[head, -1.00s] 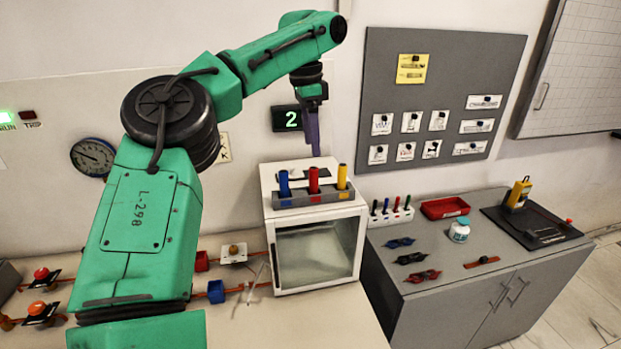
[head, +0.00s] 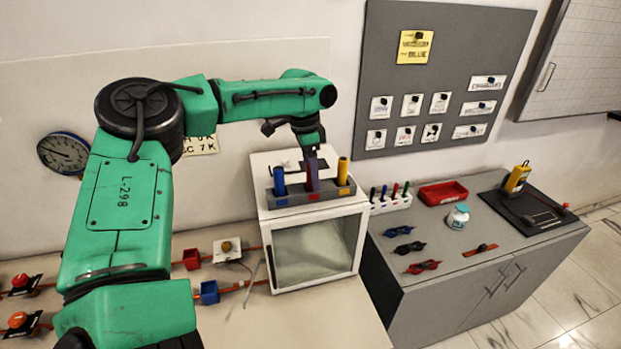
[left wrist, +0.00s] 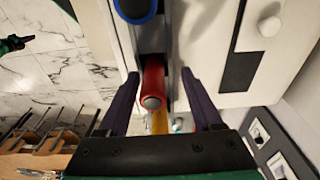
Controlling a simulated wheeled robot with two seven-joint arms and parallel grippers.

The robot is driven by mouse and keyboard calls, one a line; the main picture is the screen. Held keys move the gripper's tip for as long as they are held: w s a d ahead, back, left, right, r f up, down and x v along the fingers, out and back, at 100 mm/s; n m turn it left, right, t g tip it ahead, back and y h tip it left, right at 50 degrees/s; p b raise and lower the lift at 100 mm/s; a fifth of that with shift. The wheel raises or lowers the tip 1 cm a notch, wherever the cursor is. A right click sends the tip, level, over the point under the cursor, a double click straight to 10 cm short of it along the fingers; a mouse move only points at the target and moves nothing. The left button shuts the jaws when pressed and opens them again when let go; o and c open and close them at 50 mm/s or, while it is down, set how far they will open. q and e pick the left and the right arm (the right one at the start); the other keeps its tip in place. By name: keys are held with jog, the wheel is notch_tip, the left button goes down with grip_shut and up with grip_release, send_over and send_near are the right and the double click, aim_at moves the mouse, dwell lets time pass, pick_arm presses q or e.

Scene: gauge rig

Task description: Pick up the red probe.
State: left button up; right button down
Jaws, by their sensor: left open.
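The red probe (left wrist: 152,80) stands in the middle of a grey rack (head: 295,203) on top of a white cabinet (head: 262,163). A blue probe (head: 279,181) is to its left and a yellow probe (head: 342,172) to its right. My left gripper (head: 312,170) is down at the red probe and hides most of it in the head view. In the left wrist view its two purple fingers (left wrist: 159,76) are open, one on each side of the red probe, with gaps visible.
The blue and yellow probes stand close beside the fingers. Right of the cabinet, a grey counter (head: 450,265) holds a small rack of pens (head: 390,202), a red tray (head: 443,193) and a white jar (head: 458,217). A wall lies behind.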

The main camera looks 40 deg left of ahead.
pick_arm(q)
jog(key=shift+d+f, duration=0.1)
jog(key=shift+f, duration=0.15)
jog(key=shift+s+d+r, duration=0.1)
jog(key=shift+s+d, duration=0.1)
jog(key=shift+d, duration=0.1)
jog(key=shift+c, duration=0.4)
jog(key=shift+a, duration=0.1)
grip_shut()
pick_arm(e)
jog(key=shift+s+d, duration=0.15)
